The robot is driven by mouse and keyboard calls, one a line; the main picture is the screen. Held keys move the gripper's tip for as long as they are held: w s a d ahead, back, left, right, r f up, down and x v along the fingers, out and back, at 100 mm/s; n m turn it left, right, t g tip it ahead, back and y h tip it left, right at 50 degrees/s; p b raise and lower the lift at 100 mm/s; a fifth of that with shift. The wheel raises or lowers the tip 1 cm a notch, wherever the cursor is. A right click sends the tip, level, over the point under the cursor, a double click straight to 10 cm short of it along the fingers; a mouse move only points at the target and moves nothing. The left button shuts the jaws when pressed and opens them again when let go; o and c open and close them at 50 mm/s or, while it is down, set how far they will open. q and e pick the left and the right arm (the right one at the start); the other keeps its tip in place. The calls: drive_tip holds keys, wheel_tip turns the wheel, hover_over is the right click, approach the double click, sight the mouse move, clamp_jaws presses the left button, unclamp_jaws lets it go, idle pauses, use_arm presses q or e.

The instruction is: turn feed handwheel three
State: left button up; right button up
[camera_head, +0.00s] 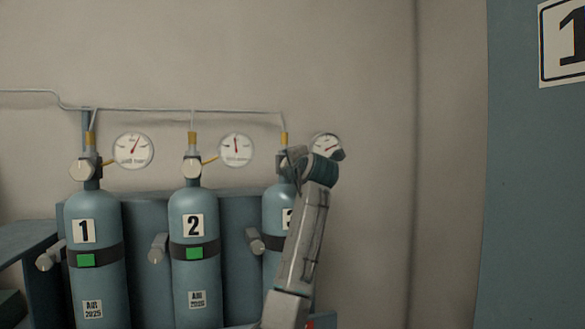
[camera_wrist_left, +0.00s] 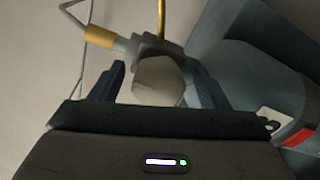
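Bottle three (camera_head: 275,215) is a blue cylinder at the right of the row, its label partly hidden by my left arm. Its top valve is hidden in the head view behind my left gripper (camera_head: 310,170). In the left wrist view a pale, rounded handwheel (camera_wrist_left: 158,80) on a grey valve with yellow fittings lies between the two dark fingers of my left gripper (camera_wrist_left: 155,85). The fingers are apart on either side of it. A small gap shows on the left; contact on the right is unclear. My right gripper is not in view.
Bottles one (camera_head: 95,270) and two (camera_head: 194,270) stand to the left, with pale valve handwheels (camera_head: 82,170) on top. Grey knobs (camera_head: 158,247) stick out beside the bottles. Round gauges (camera_head: 237,150) hang behind, gauge three (camera_head: 326,146) partly covered. A blue panel (camera_head: 530,200) stands right.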

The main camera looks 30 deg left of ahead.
use_arm(q)
drive_tip(key=shift+d, duration=0.1)
drive_tip(key=v, duration=1)
drive_tip(key=shift+s+d+b, duration=0.2)
drive_tip(key=shift+b, duration=0.25)
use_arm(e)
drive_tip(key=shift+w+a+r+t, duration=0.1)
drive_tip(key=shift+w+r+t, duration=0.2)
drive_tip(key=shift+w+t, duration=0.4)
